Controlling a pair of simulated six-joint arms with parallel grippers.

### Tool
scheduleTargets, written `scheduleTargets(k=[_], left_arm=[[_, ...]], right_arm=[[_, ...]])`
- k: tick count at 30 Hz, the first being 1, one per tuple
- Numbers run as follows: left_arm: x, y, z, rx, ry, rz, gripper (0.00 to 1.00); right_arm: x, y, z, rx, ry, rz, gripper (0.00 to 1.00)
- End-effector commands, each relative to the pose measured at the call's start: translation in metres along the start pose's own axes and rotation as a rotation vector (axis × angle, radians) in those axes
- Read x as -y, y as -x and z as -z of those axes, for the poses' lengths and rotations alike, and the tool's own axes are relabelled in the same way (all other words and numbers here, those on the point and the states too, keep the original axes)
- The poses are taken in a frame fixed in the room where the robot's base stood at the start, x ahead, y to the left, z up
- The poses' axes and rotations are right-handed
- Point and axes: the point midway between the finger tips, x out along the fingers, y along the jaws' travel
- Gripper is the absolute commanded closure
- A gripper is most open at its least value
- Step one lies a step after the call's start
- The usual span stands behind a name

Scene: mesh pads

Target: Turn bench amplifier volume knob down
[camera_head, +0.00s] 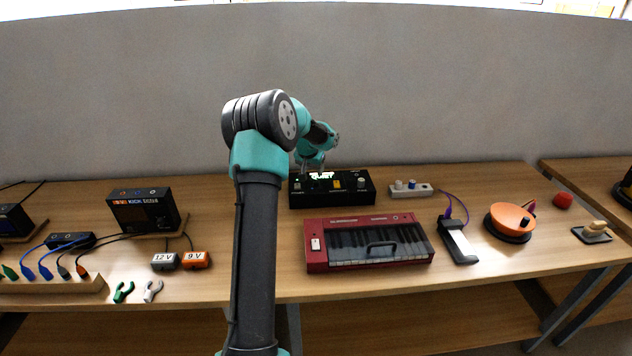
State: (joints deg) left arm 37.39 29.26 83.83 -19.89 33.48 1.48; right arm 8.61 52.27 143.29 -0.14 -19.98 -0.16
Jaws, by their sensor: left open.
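The bench amplifier (332,198) is a black box at the back middle of the table, with a lit display (321,176) reading "QUIET". A pale knob (361,183) sits at its right end, and another small knob (297,185) shows at its left end. Which one is the volume knob is too small to read. My left gripper (312,170) is open over the left part of the amplifier, pointing down beside the display. Its fingertips are small and partly blend with the box, so contact with a knob cannot be told. My right gripper is out of view.
A red keyboard (317,262) lies in front of the amplifier. A grey box with small knobs (410,191) stands to its right, near an orange round device (510,217). Cables, a black labelled box (143,210) and 12 V and 9 V blocks (196,260) occupy the left.

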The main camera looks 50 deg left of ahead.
Motion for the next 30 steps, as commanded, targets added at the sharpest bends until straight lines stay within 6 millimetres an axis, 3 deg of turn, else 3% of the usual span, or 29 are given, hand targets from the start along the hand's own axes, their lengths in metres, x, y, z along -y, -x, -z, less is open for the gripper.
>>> scheduleTargets(k=[13,18,26,30], left_arm=[[0.0,-0.072,0.0,0.001,0.001,0.0,0.46],[0.0,-0.082,0.0,0.0,0.001,0.0,0.46],[0.0,-0.083,0.0,0.0,0.001,0.0,0.46],[0.0,-0.083,0.0,0.0,0.001,0.0,0.56]], right_arm=[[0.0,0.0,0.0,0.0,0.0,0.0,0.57],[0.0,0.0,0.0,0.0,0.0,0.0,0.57],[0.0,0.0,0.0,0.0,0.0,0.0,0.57],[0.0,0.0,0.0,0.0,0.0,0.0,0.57]])
